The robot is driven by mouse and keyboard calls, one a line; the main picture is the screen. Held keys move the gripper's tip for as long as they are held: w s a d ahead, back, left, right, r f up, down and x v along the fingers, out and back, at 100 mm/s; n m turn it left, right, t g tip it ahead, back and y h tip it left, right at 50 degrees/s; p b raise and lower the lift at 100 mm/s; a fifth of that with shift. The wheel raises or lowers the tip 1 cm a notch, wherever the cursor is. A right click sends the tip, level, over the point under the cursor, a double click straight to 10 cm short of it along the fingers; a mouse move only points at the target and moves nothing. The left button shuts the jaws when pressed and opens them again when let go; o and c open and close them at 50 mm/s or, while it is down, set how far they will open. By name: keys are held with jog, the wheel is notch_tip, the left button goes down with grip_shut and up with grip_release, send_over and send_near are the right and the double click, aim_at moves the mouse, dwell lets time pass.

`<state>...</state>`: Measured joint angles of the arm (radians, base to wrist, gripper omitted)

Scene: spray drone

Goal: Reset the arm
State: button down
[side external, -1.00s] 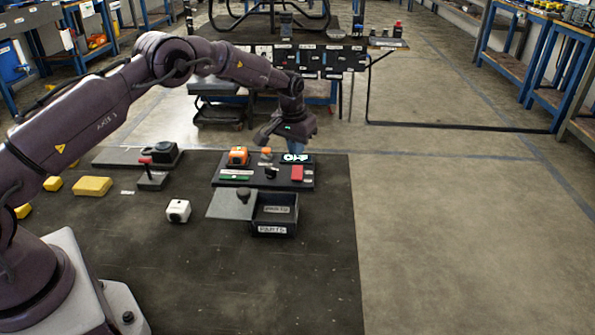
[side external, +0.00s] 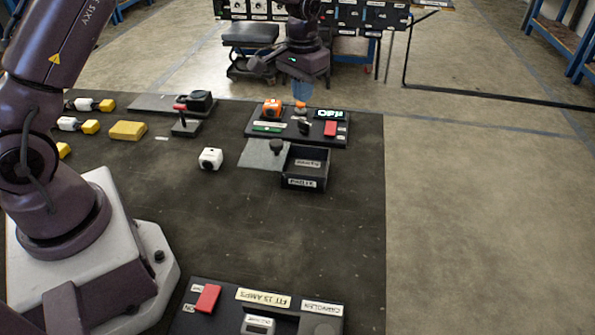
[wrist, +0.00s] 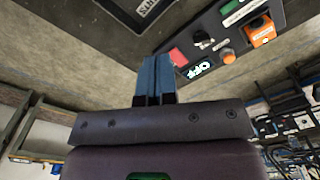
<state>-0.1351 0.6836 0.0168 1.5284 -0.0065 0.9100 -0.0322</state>
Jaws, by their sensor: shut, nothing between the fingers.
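My gripper (side external: 301,92) points down behind and above the far edge of the control panel (side external: 255,137) in the side external view. Its blue fingers (wrist: 155,80) are together and empty in the wrist view. The panel has a lit display reading OFF (side external: 330,113), a red switch (side external: 330,128), a black knob (side external: 305,126), an orange button (side external: 300,108) and an orange block-like device (side external: 272,107). The wrist view also shows the display (wrist: 198,69) and red switch (wrist: 177,57), beyond the fingertips. I see no contact between gripper and panel.
A fuse panel (side external: 260,312) is in front.

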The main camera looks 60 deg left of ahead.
jog(key=s+d+r+t, duration=0.1)
jog(key=s+d+r, duration=0.1)
jog(key=s+r, duration=0.3)
jog(key=s+d+r+m+t, duration=0.1)
jog(key=s+r, duration=0.5)
jog(key=s, duration=0.7)
jog(key=s+d+r+m+t, duration=0.1)
jog(key=s+d+r+t, duration=0.2)
jog(key=s+r, duration=0.3)
jog(key=shift+s+d+r, duration=0.2)
jog(key=shift+s+d, duration=0.3)
jog(key=shift+s, duration=1)
